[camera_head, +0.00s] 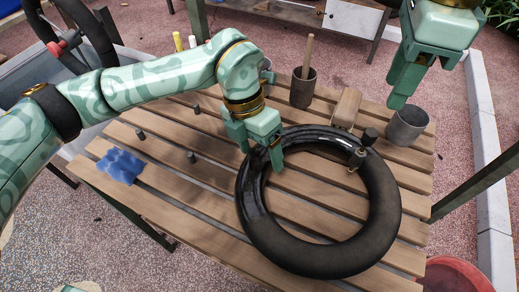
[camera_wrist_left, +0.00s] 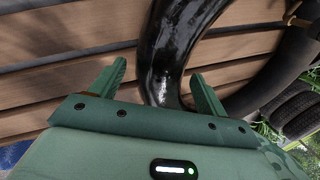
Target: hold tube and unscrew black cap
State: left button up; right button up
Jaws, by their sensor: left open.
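The black inner tube (camera_head: 378,215) lies flat on the slatted wooden table. A brass valve (camera_head: 356,158) stands at its far right side, with a dark piece that looks like the black cap (camera_head: 369,136) just beyond it; whether the two join is too small to tell. My left gripper (camera_head: 262,160) is open over the tube's far left side. In the left wrist view the glossy tube (camera_wrist_left: 165,60) runs between the spread fingers of my left gripper (camera_wrist_left: 160,85), without a visible grip. My right gripper (camera_head: 420,85) is raised beyond the valve, and its opening is unclear.
A brown cup with a wooden handle (camera_head: 303,88), a tan block (camera_head: 346,107) and a grey metal cup (camera_head: 407,127) stand along the far edge. A red bucket (camera_head: 455,277) is at lower right.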

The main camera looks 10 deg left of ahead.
pick_arm(q)
jog(key=shift+s+f, duration=0.1)
jog(key=shift+f, duration=0.25)
jog(key=c, duration=1.2)
pick_arm(e)
jog(key=shift+f, duration=0.1)
